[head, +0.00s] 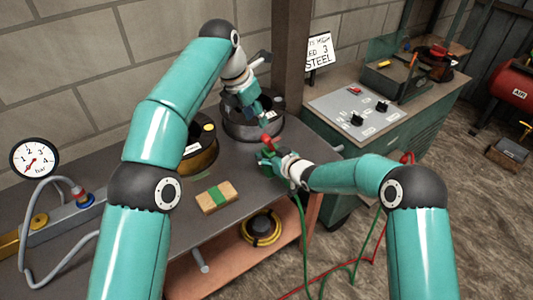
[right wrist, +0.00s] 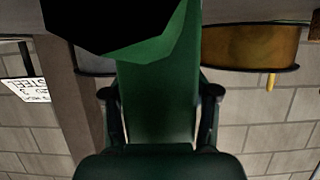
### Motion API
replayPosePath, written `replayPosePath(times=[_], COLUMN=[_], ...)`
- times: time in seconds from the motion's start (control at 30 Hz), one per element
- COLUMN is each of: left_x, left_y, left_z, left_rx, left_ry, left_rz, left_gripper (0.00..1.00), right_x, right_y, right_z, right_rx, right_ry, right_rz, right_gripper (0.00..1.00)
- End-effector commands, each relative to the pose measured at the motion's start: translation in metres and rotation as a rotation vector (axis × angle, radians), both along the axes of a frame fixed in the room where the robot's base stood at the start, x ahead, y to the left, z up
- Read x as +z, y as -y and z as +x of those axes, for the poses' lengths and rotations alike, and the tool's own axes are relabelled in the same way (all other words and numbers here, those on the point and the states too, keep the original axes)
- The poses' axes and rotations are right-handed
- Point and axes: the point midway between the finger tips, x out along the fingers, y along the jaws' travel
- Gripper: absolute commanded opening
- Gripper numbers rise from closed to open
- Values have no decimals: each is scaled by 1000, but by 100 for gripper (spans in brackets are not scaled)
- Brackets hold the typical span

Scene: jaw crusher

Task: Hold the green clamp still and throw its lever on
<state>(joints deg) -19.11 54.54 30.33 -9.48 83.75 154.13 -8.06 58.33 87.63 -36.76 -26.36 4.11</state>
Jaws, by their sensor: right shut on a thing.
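The green clamp (head: 266,157) is held over the front edge of the bench, with a small red part (head: 269,142) at its top that looks like its lever. My right gripper (head: 276,160) is shut on the clamp. In the right wrist view the clamp's green body (right wrist: 160,95) fills the middle between the two dark fingers, and a black shape covers part of it.
Dark round pots (head: 250,125) and a brass-coloured pot (head: 200,155) stand behind on the bench. A grey control panel (head: 352,108) is to the right. Green and red cables hang below my right arm.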

Motion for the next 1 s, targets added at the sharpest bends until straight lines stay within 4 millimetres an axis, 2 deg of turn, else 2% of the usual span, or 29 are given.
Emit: replayPosePath(times=[0.03, 0.2, 0.33, 0.47, 0.57, 0.67, 0.87, 1.0], left_x=[0, 3, -17, -29, -37, -43, -48, -43], left_y=[0, 5, 32, 37, 28, 11, -35, -68], left_z=[0, 8, 10, 4, -3, -13, -38, -51], left_rx=[-5, -82, -246, -357, -398, -399, -318, -256], left_ry=[1, 61, 111, 158, 189, 210, 209, 198], left_rz=[1, 0, -34, -88, -132, -171, -228, -238], left_gripper=[25, 0, 0, 0, 0, 0, 0, 0], right_x=[-1, -1, -1, -1, -1, -1, -2, -2], right_y=[0, 0, 0, 1, 1, 1, 0, 0], right_z=[0, 0, 0, 0, 0, 0, -1, -1], right_rx=[0, 0, 0, 0, -1, 0, 0, 1], right_ry=[-1, -2, -2, -2, -3, -3, -3, -4], right_rz=[0, 0, 0, 0, -1, -1, -1, -1], right_gripper=[0, 0, 0, 0, 0, 0, 0, 0])
